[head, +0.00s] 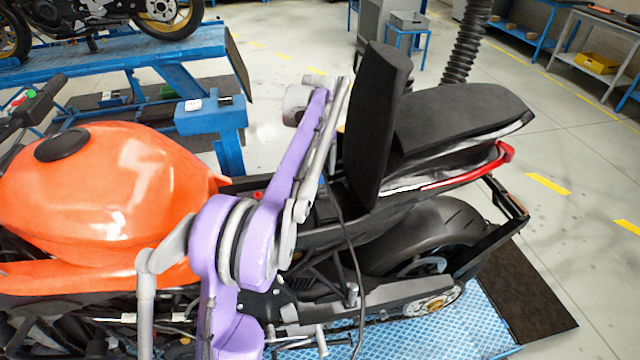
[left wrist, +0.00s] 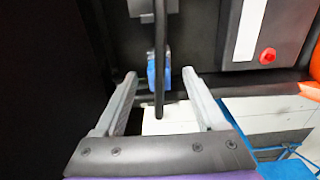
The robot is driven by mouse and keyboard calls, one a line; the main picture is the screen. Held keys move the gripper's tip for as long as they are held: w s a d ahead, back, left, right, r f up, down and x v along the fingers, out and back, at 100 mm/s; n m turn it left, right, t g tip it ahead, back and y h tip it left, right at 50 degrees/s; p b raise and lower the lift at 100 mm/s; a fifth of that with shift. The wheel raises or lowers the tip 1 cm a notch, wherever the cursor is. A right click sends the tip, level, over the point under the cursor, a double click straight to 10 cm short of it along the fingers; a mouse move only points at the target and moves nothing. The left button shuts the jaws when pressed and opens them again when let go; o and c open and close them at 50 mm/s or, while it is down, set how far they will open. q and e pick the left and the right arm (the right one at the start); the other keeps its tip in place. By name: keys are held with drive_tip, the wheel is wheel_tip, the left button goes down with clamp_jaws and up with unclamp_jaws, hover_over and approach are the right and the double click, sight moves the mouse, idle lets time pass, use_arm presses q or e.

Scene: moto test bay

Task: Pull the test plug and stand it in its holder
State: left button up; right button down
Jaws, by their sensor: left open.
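My left gripper (left wrist: 160,74) is open in the left wrist view, one finger on each side of a small blue piece (left wrist: 152,76), which looks like the test plug. A dark cable runs down in front of the blue piece and ends between the fingers. A pale block (left wrist: 141,8) sits above it. I see no finger closed on the blue piece; the depth between them is unclear. In the head view my purple left arm rises over the motorcycle's middle, and its fingers cannot be made out. I cannot identify the plug's holder. My right gripper is not in view.
The motorcycle's orange tank (head: 110,195) lies left of my arm. A raised black panel (head: 378,125) and the tail seat (head: 460,115) stand close on the right. A red knob (left wrist: 267,56) is right of the fingers. A blue bench (head: 130,60) is behind.

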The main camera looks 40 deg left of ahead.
sight(319, 170)
use_arm(q)
drive_tip(key=shift+f+b, duration=0.45)
drive_tip(key=shift+f, duration=1.15)
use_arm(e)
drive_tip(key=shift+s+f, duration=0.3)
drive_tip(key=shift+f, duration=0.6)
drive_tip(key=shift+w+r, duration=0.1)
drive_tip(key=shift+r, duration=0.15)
use_arm(q)
drive_tip(key=shift+w, duration=0.1)
clamp_jaws()
drive_tip(key=shift+r+p, duration=0.2)
drive_tip(key=shift+p, duration=0.1)
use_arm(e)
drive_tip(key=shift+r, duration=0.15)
